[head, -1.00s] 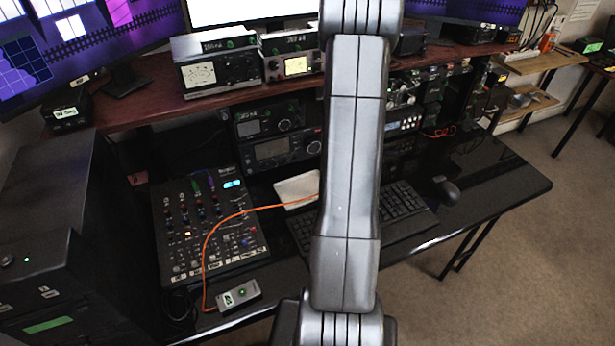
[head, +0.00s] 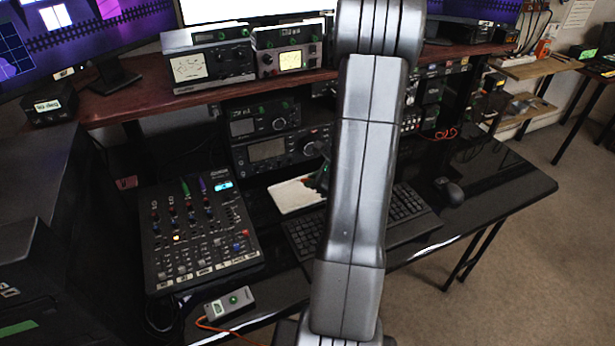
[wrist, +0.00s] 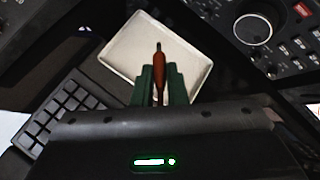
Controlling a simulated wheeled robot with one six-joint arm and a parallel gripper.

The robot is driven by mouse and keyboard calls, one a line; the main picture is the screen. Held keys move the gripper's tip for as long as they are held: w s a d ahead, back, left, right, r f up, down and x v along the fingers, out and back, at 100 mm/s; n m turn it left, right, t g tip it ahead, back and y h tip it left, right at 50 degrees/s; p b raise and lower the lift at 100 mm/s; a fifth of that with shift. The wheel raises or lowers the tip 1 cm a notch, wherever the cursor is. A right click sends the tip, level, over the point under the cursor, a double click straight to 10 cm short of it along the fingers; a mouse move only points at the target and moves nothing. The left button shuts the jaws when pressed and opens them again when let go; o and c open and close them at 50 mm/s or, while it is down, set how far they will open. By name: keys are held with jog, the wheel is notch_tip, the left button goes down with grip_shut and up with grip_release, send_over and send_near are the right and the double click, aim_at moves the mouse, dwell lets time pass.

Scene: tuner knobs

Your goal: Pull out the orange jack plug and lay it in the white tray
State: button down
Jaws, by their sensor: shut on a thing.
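The orange jack plug (wrist: 159,80) is between the green fingers of my gripper (wrist: 160,72) in the wrist view. The gripper is shut on it, and its dark tip points away from the gripper. The white tray (wrist: 125,48) lies behind the plug in the wrist view, and the plug appears over its inside. The gap between plug and tray cannot be judged. In the head view, the tray (head: 290,196) lies on the desk, partly hidden by my arm.
The keyboard (head: 410,212) lies beside the tray. The mixer (head: 200,235) is to the left, and radios (head: 280,148) stand behind. A small grey box (head: 227,303) with an orange cable (head: 232,331) sits at the front edge.

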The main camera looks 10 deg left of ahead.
jog(key=shift+w+a+f+m+t+b, duration=0.3)
jog(key=shift+f+m+t+b, duration=0.05)
jog(key=shift+f+b, duration=0.65)
jog(key=shift+w+a+f+m+t+b, duration=0.35)
jog(key=shift+f+b, duration=0.5)
jog(key=shift+b, duration=0.3)
jog(key=shift+w+a+f+m+t+b, duration=0.3)
jog(key=shift+f+t+b, duration=0.1)
jog(key=shift+f+b, duration=0.6)
jog(key=shift+f+b, duration=0.8)
jog(key=shift+b, duration=0.15)
jog(key=c, duration=1.4)
grip_release()
jog(key=shift+r, duration=0.2)
jog(key=shift+r+p, duration=1.2)
jog(key=shift+r, duration=0.2)
jog(key=o, duration=0.5)
jog(key=shift+o, duration=0.2)
